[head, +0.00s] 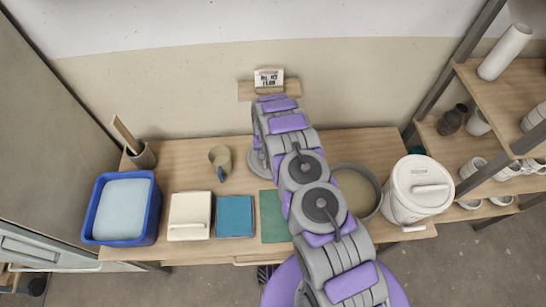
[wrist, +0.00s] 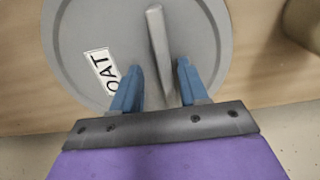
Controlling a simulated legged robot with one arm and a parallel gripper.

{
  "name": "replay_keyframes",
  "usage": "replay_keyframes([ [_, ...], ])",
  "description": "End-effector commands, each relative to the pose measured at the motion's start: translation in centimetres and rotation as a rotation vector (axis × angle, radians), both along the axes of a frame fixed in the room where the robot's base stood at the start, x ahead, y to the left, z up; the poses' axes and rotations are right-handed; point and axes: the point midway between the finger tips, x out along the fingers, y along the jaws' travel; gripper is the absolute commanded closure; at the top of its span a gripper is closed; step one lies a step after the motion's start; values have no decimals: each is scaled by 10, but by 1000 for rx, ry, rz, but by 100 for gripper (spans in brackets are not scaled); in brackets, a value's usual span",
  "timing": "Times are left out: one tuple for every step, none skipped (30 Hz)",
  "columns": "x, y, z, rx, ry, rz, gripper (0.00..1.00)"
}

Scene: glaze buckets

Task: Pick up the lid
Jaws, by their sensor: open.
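The lid (wrist: 85,30) is a round grey disc with a raised bar handle (wrist: 158,45) and a white label reading "OAT". It lies on the table. In the head view only a grey part of the lid (head: 256,167) shows left of my arm, the rest hidden behind it. My gripper (wrist: 157,84) has two blue fingers over the lid, open, one on each side of the handle's near end. I see a gap on both sides, and cannot tell how high the fingertips are. In the head view my gripper is mostly hidden by my arm.
A mug (head: 220,158) stands left of the lid. An open bucket (head: 357,190) and a white lidded bucket (head: 420,190) stand right of my arm. A blue tub (head: 123,208), a white tile (head: 190,216), a blue tile (head: 235,216) and a green one (head: 273,217) line the front.

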Motion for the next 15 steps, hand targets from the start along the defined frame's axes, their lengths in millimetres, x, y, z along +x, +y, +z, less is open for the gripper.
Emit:
replay_keyframes([
  [0, 1, -1, 0, 0, 1, 57],
  [0, 1, -1, -1, 0, 1, 60],
  [0, 2, -1, -1, 0, 1, 64],
  [0, 2, -1, -2, 0, 1, 67],
  [0, 2, -1, -2, 0, 1, 70],
  [0, 2, -1, -1, 0, 1, 73],
  [0, 2, -1, -1, 1, 1, 76],
  [0, 1, -1, -1, 1, 2, 79],
  [0, 1, -1, 0, 1, 1, 83],
  [0, 1, -1, 0, 1, 1, 86],
  [0, 0, -1, 0, 1, 1, 89],
  [0, -1, -1, 1, 2, 1, 93],
  [0, -2, -1, 2, 2, 1, 96],
  [0, -2, -1, 2, 2, 1, 98],
  [0, -3, -1, 3, 2, 0, 100],
])
